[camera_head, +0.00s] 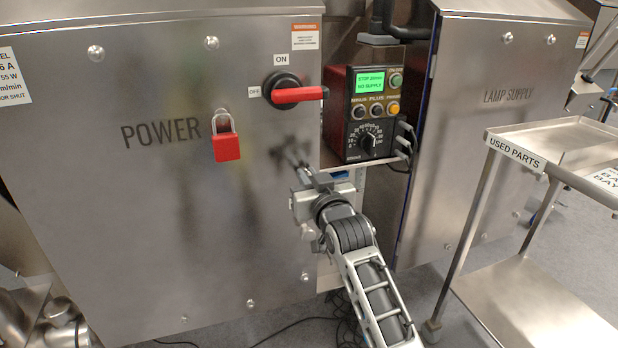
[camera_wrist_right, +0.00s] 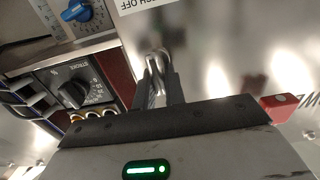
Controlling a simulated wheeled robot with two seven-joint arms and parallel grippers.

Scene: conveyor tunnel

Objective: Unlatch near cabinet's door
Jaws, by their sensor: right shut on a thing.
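The near cabinet's door (camera_head: 95,220) is the large steel panel marked POWER, and it looks closed. My right gripper (camera_head: 293,157) is at the door's right side, below the red-handled switch. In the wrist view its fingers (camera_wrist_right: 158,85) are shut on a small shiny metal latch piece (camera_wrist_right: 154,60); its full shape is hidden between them. The red switch handle (camera_head: 298,95) points right, with ON above and OFF to the left. A red padlock (camera_head: 226,147) hangs on the door face, its shackle up. My left gripper is not in view.
A control box (camera_head: 352,132) with a green display and a black knob stands just right of the door. Further right are the LAMP SUPPLY cabinet (camera_head: 500,150) and a steel cart (camera_head: 505,143) marked USED PARTS. Cables (camera_head: 290,330) lie on the floor.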

